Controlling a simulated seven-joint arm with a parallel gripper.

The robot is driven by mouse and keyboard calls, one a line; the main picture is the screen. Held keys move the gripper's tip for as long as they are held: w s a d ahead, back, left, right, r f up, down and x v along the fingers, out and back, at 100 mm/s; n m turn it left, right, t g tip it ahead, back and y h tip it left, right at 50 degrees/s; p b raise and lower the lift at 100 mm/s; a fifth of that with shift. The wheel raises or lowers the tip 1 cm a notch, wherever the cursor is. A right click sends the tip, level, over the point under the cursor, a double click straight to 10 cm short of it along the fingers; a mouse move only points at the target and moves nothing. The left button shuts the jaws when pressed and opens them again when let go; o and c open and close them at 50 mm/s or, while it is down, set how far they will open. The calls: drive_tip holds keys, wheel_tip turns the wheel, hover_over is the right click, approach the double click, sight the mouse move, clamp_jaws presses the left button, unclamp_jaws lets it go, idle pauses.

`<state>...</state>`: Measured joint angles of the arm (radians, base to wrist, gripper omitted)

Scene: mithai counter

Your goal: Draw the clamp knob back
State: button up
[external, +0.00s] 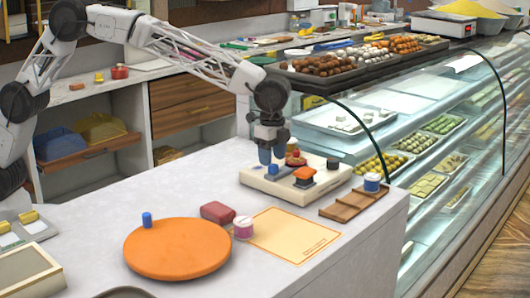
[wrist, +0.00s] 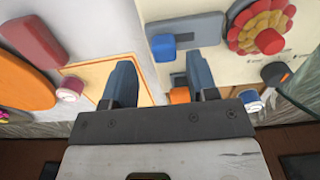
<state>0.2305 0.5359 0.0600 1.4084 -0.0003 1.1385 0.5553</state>
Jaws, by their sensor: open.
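A cream device (external: 270,184) stands on the counter and also fills the upper right of the wrist view (wrist: 215,60). Which one is the clamp knob, I cannot tell for certain. My gripper (external: 272,155) hangs over the device's left part. In the wrist view my gripper (wrist: 158,64) is open and empty, with the blue knob just beyond the gap between its fingertips.
A wooden tray (external: 345,205) and blue-banded jar (external: 372,182) stand right. Left are a yellow sheet (external: 290,235), pink jar (external: 243,228), red case (external: 217,212) and orange disc (external: 178,250). The glass display case borders the right.

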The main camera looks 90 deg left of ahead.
drive_tip(key=shift+r, duration=2.25)
drive_tip(key=shift+s+a+r, duration=0.2)
drive_tip(key=shift+s+r, duration=0.1)
drive_tip(key=shift+s, duration=0.05)
drive_tip(key=s+a+r+n, duration=0.1)
drive_tip(key=s+a+r, duration=0.35)
drive_tip(key=s, duration=0.55)
drive_tip(key=s+a+r+n+t, duration=0.1)
drive_tip(key=s+a+r+n, duration=0.3)
drive_tip(key=s, duration=0.7)
drive_tip(key=s+a+r+m, duration=0.1)
drive_tip(key=s+a+r, duration=0.2)
drive_tip(key=s+a, duration=0.5)
drive_tip(key=s+a+f+n, duration=0.1)
drive_tip(key=s+f, duration=0.2)
drive_tip(key=s, duration=0.9)
drive_tip(key=s+a+f+n+t, duration=0.1)
drive_tip(key=s+a+f+n, duration=0.1)
drive_tip(key=s, duration=1)
drive_tip(key=s+a+f+n, duration=0.1)
drive_tip(key=s+f, duration=0.4)
drive_tip(key=s, duration=0.8)
drive_tip(key=shift+a+n+t, duration=0.3)
drive_tip(key=shift+a+n, duration=0.1)
drive_tip(key=shift+a, duration=0.25)
